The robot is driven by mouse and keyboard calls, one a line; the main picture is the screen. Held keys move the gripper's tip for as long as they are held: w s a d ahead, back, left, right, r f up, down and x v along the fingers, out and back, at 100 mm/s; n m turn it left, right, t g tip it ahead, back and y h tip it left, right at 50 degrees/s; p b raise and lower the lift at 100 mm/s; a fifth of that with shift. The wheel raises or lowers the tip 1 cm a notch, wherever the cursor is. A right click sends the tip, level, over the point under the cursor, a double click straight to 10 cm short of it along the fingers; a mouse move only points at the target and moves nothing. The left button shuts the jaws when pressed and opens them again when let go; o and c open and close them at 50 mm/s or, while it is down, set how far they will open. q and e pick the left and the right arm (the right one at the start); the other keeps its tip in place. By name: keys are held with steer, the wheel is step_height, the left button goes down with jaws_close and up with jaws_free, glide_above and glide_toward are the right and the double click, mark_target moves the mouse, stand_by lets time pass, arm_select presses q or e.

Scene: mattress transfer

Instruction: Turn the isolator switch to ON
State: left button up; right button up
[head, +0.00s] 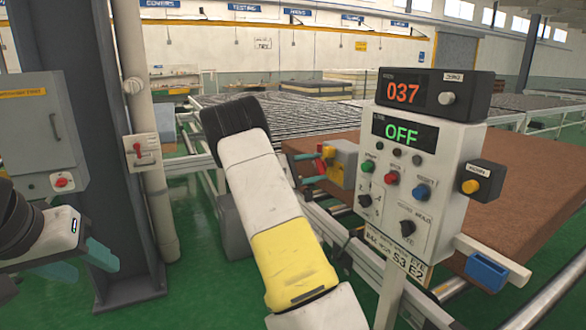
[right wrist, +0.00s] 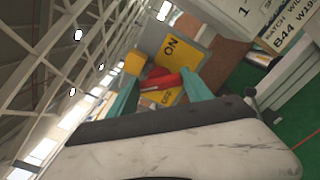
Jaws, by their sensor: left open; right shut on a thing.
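The isolator switch is a yellow and grey box (head: 345,158) on the left side of the control panel in the head view, with a red handle (head: 326,156). My left gripper (head: 78,262) is open and empty at the lower left, away from the switch.
The control panel (head: 450,150) shows OFF in green below a red 037 display (head: 405,92). A grey cabinet (head: 35,130) and a white box with a red lever (head: 143,152) stand at the left by a dark pillar (head: 85,60). A brown mattress (head: 520,210) lies behind the panel.

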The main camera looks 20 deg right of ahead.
steer(key=m, duration=0.4)
steer(key=shift+f+m, duration=0.1)
steer(key=shift+m, duration=1.9)
steer(key=o, duration=1.4)
steer(key=shift+c, duration=0.2)
steer(key=shift+a, duration=0.1)
steer(key=a, duration=0.7)
steer(key=shift+s+a, duration=0.3)
steer(key=shift+s, duration=0.05)
steer(key=shift+m, duration=0.3)
